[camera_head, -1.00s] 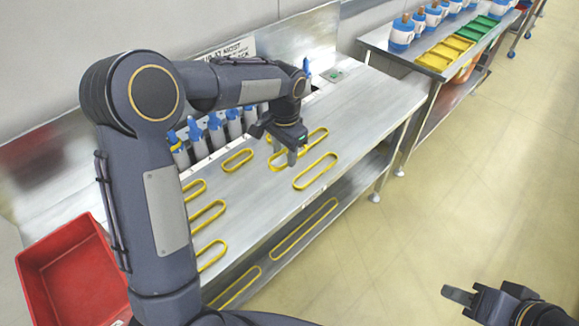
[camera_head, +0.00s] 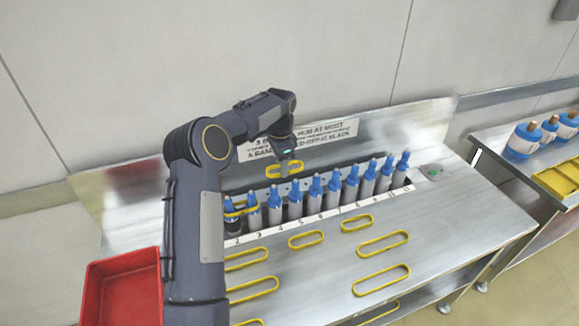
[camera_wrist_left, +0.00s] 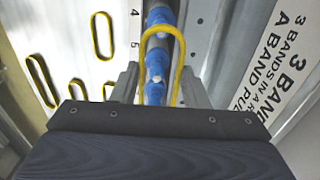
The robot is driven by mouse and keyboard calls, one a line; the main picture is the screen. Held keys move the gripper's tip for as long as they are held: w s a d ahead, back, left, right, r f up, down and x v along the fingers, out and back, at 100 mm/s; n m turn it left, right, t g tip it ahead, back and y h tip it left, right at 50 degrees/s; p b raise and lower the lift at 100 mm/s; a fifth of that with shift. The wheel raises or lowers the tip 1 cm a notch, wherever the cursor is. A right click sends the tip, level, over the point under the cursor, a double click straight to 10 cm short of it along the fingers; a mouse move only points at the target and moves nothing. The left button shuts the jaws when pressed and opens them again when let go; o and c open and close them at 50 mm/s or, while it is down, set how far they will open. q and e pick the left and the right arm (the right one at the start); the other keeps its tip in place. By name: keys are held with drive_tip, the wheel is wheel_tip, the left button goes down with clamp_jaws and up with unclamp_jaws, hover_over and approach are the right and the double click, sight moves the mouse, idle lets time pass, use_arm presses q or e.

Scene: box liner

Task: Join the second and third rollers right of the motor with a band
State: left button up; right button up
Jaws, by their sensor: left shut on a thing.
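My left gripper (camera_head: 285,156) is shut on a yellow band (camera_head: 283,169) above the roller row. In the left wrist view the held band (camera_wrist_left: 175,48) hangs between the fingers (camera_wrist_left: 160,88), in front of blue-topped rollers (camera_wrist_left: 157,60) beside labels 4 and 5. I cannot tell whether it touches them. In the head view the rollers (camera_head: 316,190) stand upright in a numbered row. Another yellow band (camera_head: 241,207) is around the leftmost visible rollers. My arm hides the row's left end, and I cannot make out the motor. My right gripper is out of view.
Several loose yellow bands lie on the metal table, including a short one (camera_head: 306,239) and a long one (camera_head: 381,280). A sign (camera_head: 325,135) and back panel rise behind the rollers. A red bin (camera_head: 122,289) is at lower left. Another bench (camera_head: 498,148) stands right.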

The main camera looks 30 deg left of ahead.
use_arm(q)
wheel_tip(320, 180, down, 9)
drive_tip(key=b, duration=0.6)
drive_tip(key=shift+f, duration=0.15)
idle(0.4)
drive_tip(key=o, duration=1)
drive_tip(key=shift+o, duration=0.2)
wheel_tip(320, 180, up, 8)
drive_tip(key=b, duration=0.1)
drive_tip(key=shift+s+f, duration=0.1)
drive_tip(key=shift+s, duration=0.05)
